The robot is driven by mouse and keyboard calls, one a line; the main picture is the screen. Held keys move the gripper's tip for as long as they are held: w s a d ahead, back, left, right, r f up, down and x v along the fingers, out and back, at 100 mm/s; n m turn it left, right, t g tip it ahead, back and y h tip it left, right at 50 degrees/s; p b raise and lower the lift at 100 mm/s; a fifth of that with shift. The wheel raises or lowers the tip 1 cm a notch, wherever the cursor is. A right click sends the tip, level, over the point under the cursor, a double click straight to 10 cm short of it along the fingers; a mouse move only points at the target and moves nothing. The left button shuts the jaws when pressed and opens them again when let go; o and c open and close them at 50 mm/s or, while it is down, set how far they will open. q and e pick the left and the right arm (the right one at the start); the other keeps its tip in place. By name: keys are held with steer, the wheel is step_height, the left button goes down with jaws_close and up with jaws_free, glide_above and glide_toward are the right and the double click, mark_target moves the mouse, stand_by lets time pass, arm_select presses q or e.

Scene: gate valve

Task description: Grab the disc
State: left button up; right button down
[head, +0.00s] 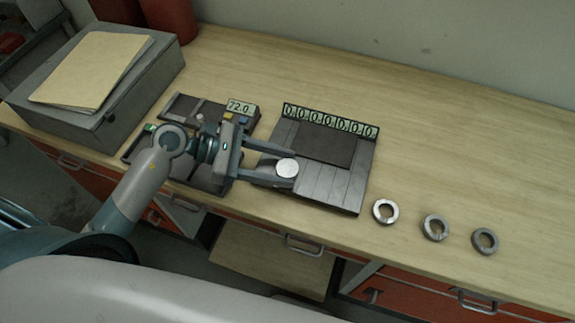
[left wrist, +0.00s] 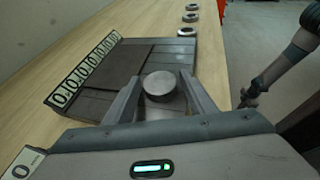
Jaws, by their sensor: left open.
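The disc (head: 287,168) is a pale silver round piece on the grey slatted board (head: 335,183), near its left front edge. In the left wrist view the disc (left wrist: 159,84) shows as a short upright cylinder with a flat top. My left gripper (head: 291,168) is open, reaching in from the left, with one finger on each side of the disc. In the left wrist view its fingers (left wrist: 162,98) flank the disc, and I cannot tell whether they touch it. My right gripper (left wrist: 248,98) shows small and dark at the right of the left wrist view; its jaws are unclear.
A row of digit displays (head: 330,120) lines the board's back edge. Three metal rings (head: 435,228) lie to the right on the wooden bench (head: 450,140). A device reading 72.0 (head: 241,107) stands behind my left wrist. A grey box (head: 105,90) with folders is far left.

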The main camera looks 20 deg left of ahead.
mark_target(280, 167)
stand_by(0.3)
arm_select(q)
steer(key=c, duration=1.1)
steer(key=shift+r, duration=0.15)
steer(key=shift+r+b, duration=0.45)
steer(key=shift+r, duration=0.1)
step_height(280, 167, up, 2)
steer(key=shift+r+b, duration=0.1)
steer(key=shift+b, duration=0.55)
steer(key=shift+s+d+r+p, duration=0.85)
steer(key=shift+s+d+r, duration=0.3)
steer(key=shift+d, duration=0.45)
steer(key=shift+s+d+r+p, duration=0.9)
steer(key=shift+d+r, duration=0.45)
steer(key=shift+d, duration=0.3)
steer(key=shift+s+d+r+p, duration=0.8)
steer(key=shift+s+d+r, duration=0.4)
steer(key=shift+d, duration=0.4)
